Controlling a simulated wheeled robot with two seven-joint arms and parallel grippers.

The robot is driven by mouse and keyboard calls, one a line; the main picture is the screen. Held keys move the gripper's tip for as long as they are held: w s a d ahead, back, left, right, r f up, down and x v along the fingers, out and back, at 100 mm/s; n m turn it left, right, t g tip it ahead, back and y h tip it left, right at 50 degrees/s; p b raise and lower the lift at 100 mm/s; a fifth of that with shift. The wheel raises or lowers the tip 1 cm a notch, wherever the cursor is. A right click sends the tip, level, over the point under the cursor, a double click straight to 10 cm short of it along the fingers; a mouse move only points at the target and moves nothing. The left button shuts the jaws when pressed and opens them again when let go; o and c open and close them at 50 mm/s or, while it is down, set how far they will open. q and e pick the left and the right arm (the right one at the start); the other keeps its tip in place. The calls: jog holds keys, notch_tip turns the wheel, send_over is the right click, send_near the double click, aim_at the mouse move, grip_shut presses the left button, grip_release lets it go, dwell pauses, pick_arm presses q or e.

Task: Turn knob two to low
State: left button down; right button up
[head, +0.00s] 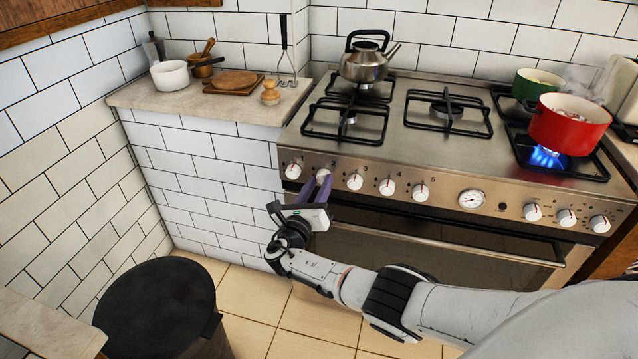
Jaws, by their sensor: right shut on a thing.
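The stove (420,150) has a steel front with a row of white knobs, numbered above. Knob two (323,177) is second from the left, between knob one (293,171) and knob three (355,181). My right gripper (319,184) reaches up to the panel from below, its purple fingers shut on knob two and partly covering it. The knob's pointer is too small and too covered to read. No flame shows on the left burners. My left gripper is not in view.
A red pot (568,124) sits over a blue flame at the right, with a green pot (538,84) behind it. A kettle (365,66) stands on the back left burner. The oven handle (450,244) runs below the knobs. A dark round bin (155,308) stands at lower left.

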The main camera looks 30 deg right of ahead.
jog(key=n+p, duration=0.1)
jog(key=n, duration=0.4)
jog(key=shift+n, duration=0.4)
jog(key=shift+f+n+t+p, duration=0.15)
jog(key=shift+n+t+p, duration=0.25)
jog(key=shift+n, duration=1.9)
jog(key=o, duration=1)
jog(key=shift+o, duration=0.2)
jog(key=shift+s+a, duration=0.1)
jog(key=p+v, duration=0.4)
jog(key=v, duration=0.6)
jog(key=shift+s, duration=0.15)
